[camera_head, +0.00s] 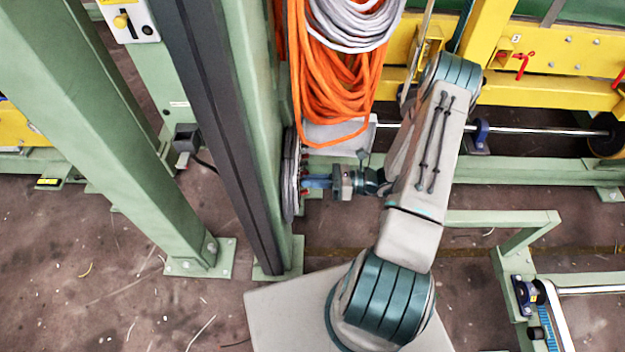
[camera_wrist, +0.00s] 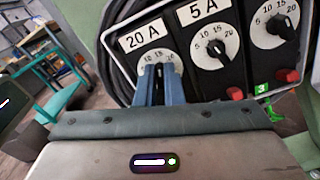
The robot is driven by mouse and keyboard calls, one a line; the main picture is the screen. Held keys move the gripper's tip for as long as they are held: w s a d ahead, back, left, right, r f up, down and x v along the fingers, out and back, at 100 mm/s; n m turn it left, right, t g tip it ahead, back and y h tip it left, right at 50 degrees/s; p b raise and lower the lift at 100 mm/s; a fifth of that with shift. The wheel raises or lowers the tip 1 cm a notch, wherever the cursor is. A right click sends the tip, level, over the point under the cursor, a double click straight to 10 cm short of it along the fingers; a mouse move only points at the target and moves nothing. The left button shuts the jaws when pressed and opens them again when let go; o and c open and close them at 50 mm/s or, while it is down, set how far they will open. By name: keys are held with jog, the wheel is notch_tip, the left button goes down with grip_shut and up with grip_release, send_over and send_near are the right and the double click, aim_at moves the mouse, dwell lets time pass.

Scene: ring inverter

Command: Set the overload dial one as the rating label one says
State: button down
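The overload panel fills the top of the wrist view, with several parts in a row. The left label (camera_wrist: 142,37) reads 20 A, and the middle label (camera_wrist: 204,10) reads 5 A. Under the 20 A label is a white dial (camera_wrist: 146,59), its scale partly hidden by my fingers. My gripper (camera_wrist: 160,76) has its two blue fingers close together at this dial, with the dark knob apparently pinched between them. The knob's pointing direction is hidden. In the head view my gripper (camera_head: 307,182) reaches left to the panel (camera_head: 290,175), seen edge-on.
The middle dial (camera_wrist: 211,51) and the right dial (camera_wrist: 274,24) have black knobs. Red buttons (camera_wrist: 235,93) sit below the dials. Orange cable (camera_head: 325,85) hangs above my gripper. A green post (camera_head: 233,130) stands just left of the panel.

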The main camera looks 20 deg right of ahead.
jog(key=shift+m, duration=0.4)
jog(key=shift+w+f+m+p, duration=0.1)
jog(key=shift+m+p, duration=1.5)
jog(key=shift+m, duration=1.9)
jog(key=c, duration=1.5)
grip_release()
jog(key=shift+c, duration=0.2)
